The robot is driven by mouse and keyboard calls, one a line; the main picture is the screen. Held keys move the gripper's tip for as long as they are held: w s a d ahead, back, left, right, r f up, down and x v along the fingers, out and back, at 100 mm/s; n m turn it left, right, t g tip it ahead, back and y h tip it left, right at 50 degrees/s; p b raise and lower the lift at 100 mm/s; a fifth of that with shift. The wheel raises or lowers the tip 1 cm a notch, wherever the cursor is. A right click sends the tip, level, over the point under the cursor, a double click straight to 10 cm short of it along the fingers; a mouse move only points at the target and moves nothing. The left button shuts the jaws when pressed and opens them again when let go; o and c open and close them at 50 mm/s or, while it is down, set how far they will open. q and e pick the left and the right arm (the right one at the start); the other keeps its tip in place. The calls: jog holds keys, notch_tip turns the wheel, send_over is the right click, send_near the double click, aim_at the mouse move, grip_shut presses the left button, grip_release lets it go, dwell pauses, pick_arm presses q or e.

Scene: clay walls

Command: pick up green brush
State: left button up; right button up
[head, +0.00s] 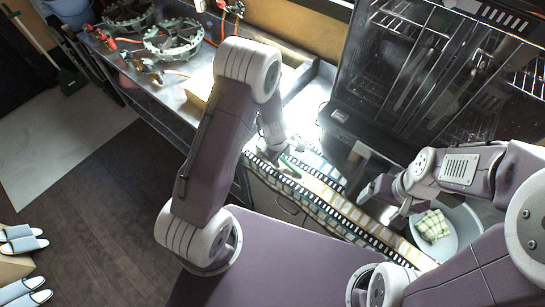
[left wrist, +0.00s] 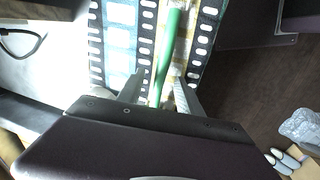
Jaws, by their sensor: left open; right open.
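The green brush (head: 291,167) lies on a film-strip patterned mat (head: 330,200) on the counter. In the left wrist view the brush's long green handle (left wrist: 167,50) runs up the picture, its lower end between my fingers. My left gripper (head: 284,148) is down close over the brush. Its fingers (left wrist: 158,92) are open, one on each side of the handle, with a gap on both sides. My right gripper (head: 383,194) is open and empty, over the counter left of a bowl. The upper end of the brush is cut off in the left wrist view.
A pale bowl (head: 462,221) holds a checkered cloth (head: 433,226). A black glass-doored oven (head: 420,70) stands behind the mat. Round metal burners (head: 180,39) sit on the counter at the back left. Slippers (head: 22,240) are at the far left.

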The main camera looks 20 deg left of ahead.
aim_at(281, 158)
pick_arm(q)
jog(key=shift+w, duration=0.1)
grip_shut()
notch_tip(281, 158, up, 10)
jog(key=p, duration=0.9)
